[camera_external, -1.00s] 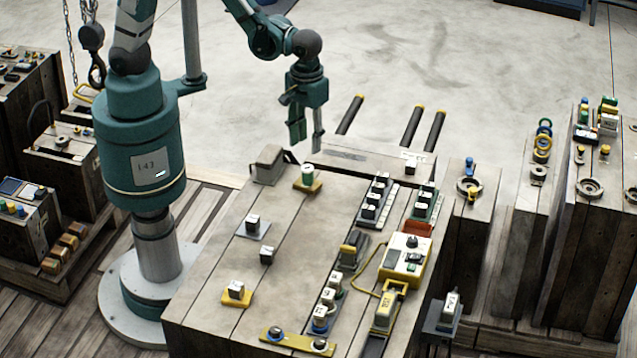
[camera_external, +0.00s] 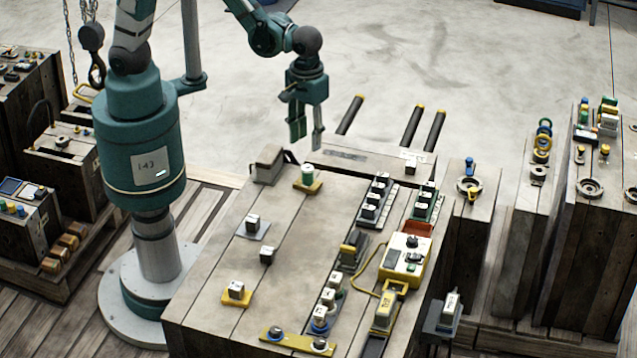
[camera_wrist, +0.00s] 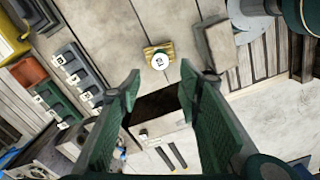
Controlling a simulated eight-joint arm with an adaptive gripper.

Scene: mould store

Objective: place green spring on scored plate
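A small green cylinder with a white numbered top, which looks like the green spring (camera_external: 308,172), stands upright on a yellow plate (camera_external: 315,188) near the bench's far edge. The spring's white top (camera_wrist: 159,61) and its ridged yellow-brown plate (camera_wrist: 149,51) show in the wrist view, just beyond my fingertips. My gripper (camera_external: 307,140) is open and empty, raised near the bench's far edge, apart from the spring. A grey plate (camera_external: 262,235) and another yellow plate (camera_external: 228,299) each bear a dark or white-topped block. I cannot tell which plate is scored.
A grey block (camera_external: 267,166) stands left of the spring; it also shows in the wrist view (camera_wrist: 214,45). Racks of white-topped blocks (camera_external: 371,205) and a yellow-cased device (camera_external: 404,258) fill the bench's right side. The middle of the bench top (camera_external: 310,230) is clear.

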